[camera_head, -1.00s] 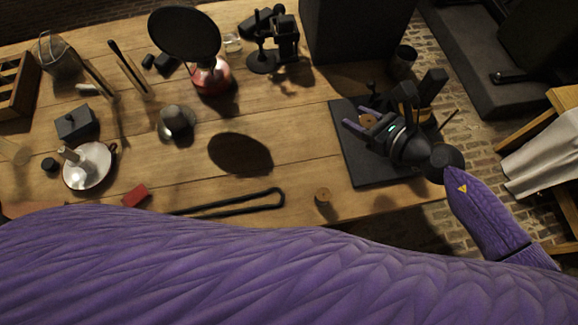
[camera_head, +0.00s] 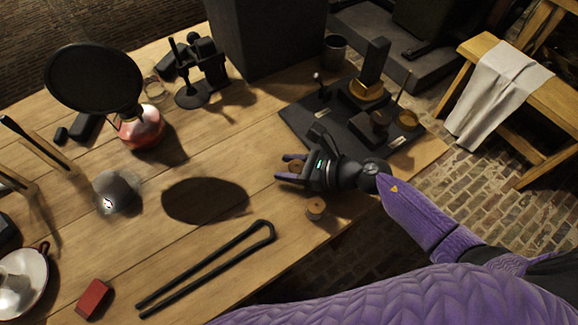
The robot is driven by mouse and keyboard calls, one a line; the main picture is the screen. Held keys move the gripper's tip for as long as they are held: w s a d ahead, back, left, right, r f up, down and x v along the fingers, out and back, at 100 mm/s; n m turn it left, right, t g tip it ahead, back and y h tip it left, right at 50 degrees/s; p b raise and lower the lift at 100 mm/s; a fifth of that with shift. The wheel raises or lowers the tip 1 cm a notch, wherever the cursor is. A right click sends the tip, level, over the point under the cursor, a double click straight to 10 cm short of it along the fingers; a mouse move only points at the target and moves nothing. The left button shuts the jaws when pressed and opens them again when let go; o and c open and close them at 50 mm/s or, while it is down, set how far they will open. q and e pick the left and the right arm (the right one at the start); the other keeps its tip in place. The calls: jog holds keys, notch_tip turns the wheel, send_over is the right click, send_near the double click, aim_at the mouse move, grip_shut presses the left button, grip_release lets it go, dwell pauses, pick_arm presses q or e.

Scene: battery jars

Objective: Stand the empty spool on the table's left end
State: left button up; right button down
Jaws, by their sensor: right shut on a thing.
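My right gripper (camera_head: 287,168) comes in from the right and is shut on a small brown wooden spool (camera_head: 295,166), largely hidden by its fingers. It holds the spool over the table (camera_head: 230,150), just left of the dark board. Another small wooden spool (camera_head: 315,208) stands upright near the table's front edge, just below the gripper in the picture. The table's left end lies outside the picture. My left gripper is not in view.
The dark board (camera_head: 300,120) carries posts and brass-coloured parts. A long black bent rod (camera_head: 205,270) and a red block (camera_head: 93,299) lie at the front. A pink flask (camera_head: 141,130) under a black disc and a grey dome (camera_head: 116,192) stand left. Bare wood lies between.

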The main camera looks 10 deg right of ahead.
jog(key=shift+f, duration=0.2)
jog(key=shift+c, duration=1.2)
grip_release()
jog(key=shift+r, duration=0.1)
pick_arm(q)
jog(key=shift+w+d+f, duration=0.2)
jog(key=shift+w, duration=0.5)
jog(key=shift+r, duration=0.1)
